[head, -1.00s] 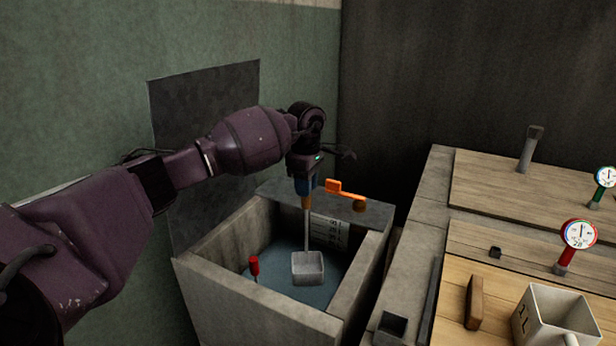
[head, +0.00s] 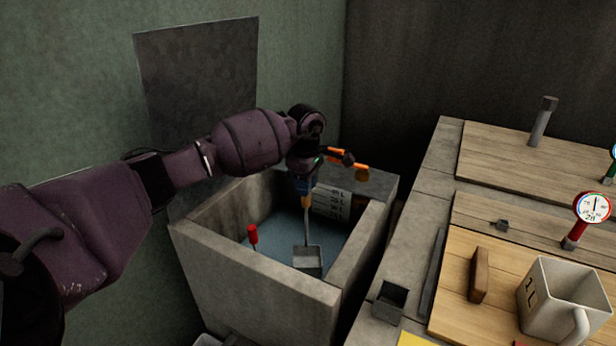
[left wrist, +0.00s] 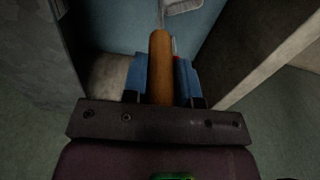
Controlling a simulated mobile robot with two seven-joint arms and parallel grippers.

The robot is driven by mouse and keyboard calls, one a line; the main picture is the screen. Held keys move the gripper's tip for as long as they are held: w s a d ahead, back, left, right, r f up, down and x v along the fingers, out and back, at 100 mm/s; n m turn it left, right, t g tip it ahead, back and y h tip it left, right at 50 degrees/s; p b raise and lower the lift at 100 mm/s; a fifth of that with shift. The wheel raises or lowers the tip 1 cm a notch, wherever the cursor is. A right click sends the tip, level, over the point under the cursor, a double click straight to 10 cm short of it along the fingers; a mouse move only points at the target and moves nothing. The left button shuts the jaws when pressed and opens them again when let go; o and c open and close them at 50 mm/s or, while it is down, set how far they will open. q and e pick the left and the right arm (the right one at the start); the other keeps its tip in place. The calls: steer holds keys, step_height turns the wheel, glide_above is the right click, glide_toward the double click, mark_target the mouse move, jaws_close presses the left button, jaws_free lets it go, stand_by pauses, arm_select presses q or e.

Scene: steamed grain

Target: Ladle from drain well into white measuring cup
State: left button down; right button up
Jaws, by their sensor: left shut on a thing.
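My left gripper (head: 304,190) reaches over the drain well (head: 258,275) and is shut on the wooden handle of the ladle (head: 307,258). In the left wrist view the handle (left wrist: 160,65) lies between the blue fingers. The ladle's square grey cup hangs low inside the well, at or just above the bluish water (head: 275,238); I cannot tell whether it holds any. The white measuring cup (head: 545,295), marked 1 L, stands on the wooden boards at the right, far from the ladle. My right gripper is not in view.
A red-handled thing (head: 252,236) stands in the well near its left wall. An orange tap-like part (head: 350,165) is at the well's back. A wooden block (head: 479,275), a small metal box (head: 390,300) and a red gauge (head: 590,210) are near the cup.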

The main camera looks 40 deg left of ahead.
mark_target(306, 206)
arm_select(q)
step_height(306, 206, down, 3)
steer(key=shift+b, duration=0.35)
step_height(306, 206, down, 2)
steer(key=shift+f+b, duration=0.25)
steer(key=shift+b, duration=0.15)
steer(key=shift+f, duration=0.75)
step_height(306, 206, down, 3)
steer(key=shift+r+b, duration=0.1)
steer(key=shift+b, duration=0.7)
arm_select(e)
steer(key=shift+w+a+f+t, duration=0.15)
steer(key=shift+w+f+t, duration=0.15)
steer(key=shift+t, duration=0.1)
